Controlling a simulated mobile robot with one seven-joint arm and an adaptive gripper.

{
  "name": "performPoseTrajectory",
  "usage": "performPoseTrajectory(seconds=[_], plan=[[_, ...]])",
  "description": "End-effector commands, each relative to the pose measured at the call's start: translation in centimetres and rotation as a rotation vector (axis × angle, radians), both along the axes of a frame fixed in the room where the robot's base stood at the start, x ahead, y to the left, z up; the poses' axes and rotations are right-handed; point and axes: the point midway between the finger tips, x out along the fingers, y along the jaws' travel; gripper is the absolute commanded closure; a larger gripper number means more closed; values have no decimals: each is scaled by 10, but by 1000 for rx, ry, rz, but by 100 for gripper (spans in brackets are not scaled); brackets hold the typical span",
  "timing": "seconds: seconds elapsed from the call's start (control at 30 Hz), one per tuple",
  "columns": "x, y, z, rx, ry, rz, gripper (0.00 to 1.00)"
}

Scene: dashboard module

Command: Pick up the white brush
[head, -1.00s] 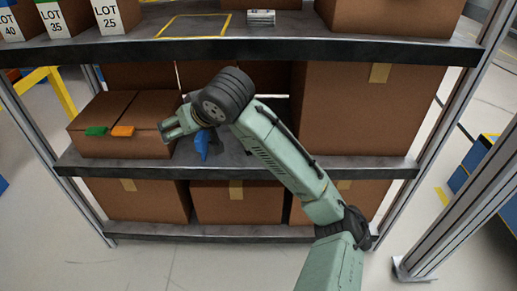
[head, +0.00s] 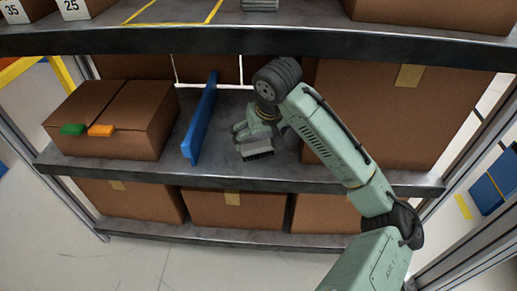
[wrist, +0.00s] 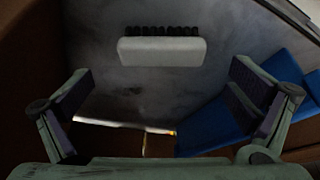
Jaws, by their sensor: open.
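The white brush (head: 257,148) lies on the middle shelf near its front edge, with dark bristles toward the front. In the wrist view the brush (wrist: 161,51) is a pale bar with a row of black bristles, beyond and between my fingertips. My gripper (head: 240,130) is just behind and above the brush in the head view. In the wrist view my gripper (wrist: 160,88) has its two fingers wide apart with nothing between them. The brush appears apart from both fingers.
A blue upright panel (head: 199,120) stands left of the brush. A cardboard box (head: 110,118) with green and orange tabs is further left; a large box (head: 400,120) is right. The upper shelf (head: 290,40) runs overhead. Bare shelf lies around the brush.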

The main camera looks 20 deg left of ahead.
Motion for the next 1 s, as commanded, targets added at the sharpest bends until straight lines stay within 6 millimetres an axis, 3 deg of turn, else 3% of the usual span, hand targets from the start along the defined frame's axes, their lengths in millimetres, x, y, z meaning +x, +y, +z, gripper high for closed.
performPoseTrajectory(seconds=[0.5,0.77,1.0], plan=[[13,13,-54,1,-1,-1,0],[14,14,-55,1,-1,0,0],[14,14,-55,1,-1,0,16]])
